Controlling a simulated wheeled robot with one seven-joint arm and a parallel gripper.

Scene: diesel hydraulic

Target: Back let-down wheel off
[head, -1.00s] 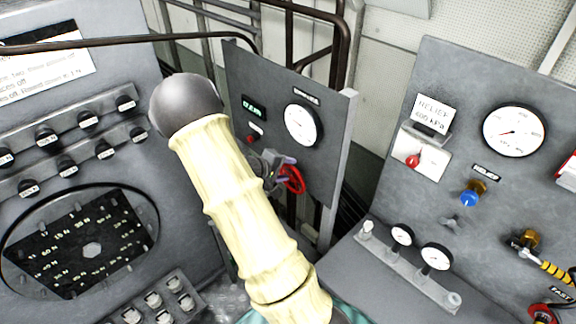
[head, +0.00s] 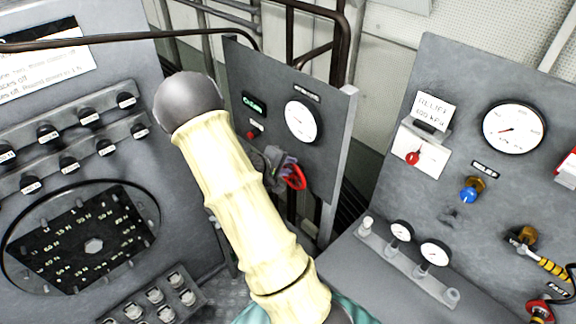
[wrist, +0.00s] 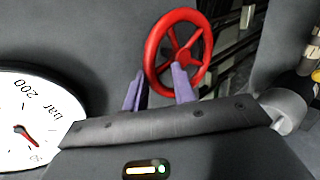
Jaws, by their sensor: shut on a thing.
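A red handwheel (head: 297,177) stands out from the lower part of the middle grey panel (head: 325,165). It also shows with its spokes in the wrist view (wrist: 182,54). My gripper (head: 282,166) is at the wheel, mostly hidden behind my pale arm in the head view. In the wrist view my gripper's purple fingers (wrist: 160,88) are on either side of the wheel's lower rim, shut on it. The right finger covers part of the wheel.
A white dial gauge (head: 301,122), a green display (head: 254,105) and a small red knob (head: 253,134) are on the same panel. A relief panel (head: 455,110) stands to the right, a switch panel (head: 190,240) to the left. Dark pipes (head: 345,40) run behind.

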